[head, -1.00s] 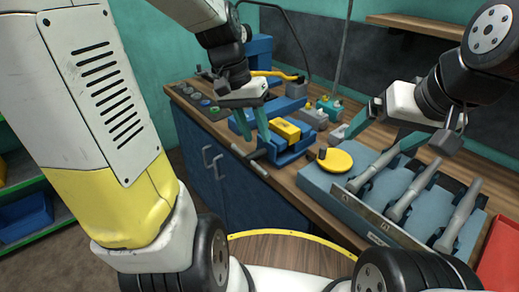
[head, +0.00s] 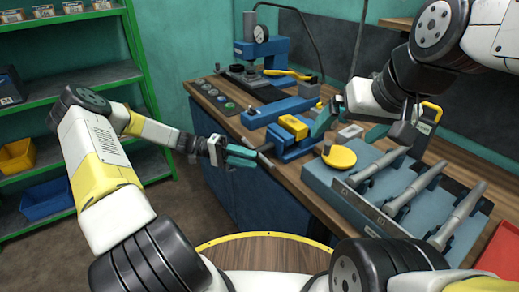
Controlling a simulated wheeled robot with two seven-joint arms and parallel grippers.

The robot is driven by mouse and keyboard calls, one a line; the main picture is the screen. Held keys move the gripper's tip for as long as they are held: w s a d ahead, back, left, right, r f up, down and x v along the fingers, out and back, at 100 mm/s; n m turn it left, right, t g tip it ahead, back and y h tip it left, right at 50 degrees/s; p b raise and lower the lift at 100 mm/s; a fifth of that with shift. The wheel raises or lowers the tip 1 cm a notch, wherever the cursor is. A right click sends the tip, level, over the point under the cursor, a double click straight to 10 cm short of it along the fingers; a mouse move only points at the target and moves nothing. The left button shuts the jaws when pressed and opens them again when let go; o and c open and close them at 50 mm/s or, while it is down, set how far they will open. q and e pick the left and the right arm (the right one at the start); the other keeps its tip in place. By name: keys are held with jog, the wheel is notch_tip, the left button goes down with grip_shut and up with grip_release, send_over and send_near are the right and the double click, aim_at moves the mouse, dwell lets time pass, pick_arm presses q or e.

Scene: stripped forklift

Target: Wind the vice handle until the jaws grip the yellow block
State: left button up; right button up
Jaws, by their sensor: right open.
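The blue vice (head: 291,150) stands at the bench's front edge, with the yellow block (head: 294,124) at its jaws. Whether both jaws touch the block is too small to tell. The dark vice handle (head: 265,161) sticks out at the vice's front, over the bench edge. My left gripper (head: 254,156) reaches in from the left, its teal fingers pointing at the handle with tips beside it. Contact and finger spacing are unclear.
A blue press (head: 263,55) stands behind. A red tray (head: 500,255) is at lower right. Green shelves (head: 75,55) stand at left; the floor between is clear.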

aim_at(265, 158)
pick_arm(q)
jog(key=shift+d+f+n+t+h, duration=0.1)
jog(key=shift+d+t+h, duration=0.3)
jog(key=shift+d, duration=0.55)
jog(key=shift+d+r+n+t+h, duration=0.1)
jog(key=shift+d+t+h, duration=0.25)
jog(key=shift+d, duration=0.6)
jog(key=shift+d+f+n+t+h, duration=0.1)
jog(key=shift+d+t+h, duration=0.25)
jog(key=shift+d, duration=0.6)
grip_shut()
